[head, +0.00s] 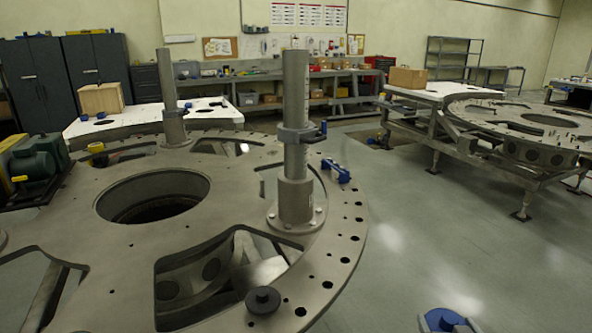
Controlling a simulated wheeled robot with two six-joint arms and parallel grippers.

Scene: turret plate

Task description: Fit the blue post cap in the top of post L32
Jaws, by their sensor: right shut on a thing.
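My right gripper (445,321) shows only in part at the bottom edge, right of centre, and the frame cuts it off. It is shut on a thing. Blue shows there, which fits the blue post cap, but the fingers and the cap's outline are not clear. Two grey upright posts stand on the turret plate (75,215): a near post (295,95) and a far post (167,80). I cannot read which is L32. The near post has a grey collar with a blue handle (323,130) and a bolted flange base. The gripper is well apart from both posts. My left gripper is not in view.
A blue tool or clamp (336,171) lies at the plate's right edge. A dark round knob (263,300) sits on its near edge. The plate has large openings. A green machine (32,165) stands at left, another ring plate (530,120) at right. Floor between is clear.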

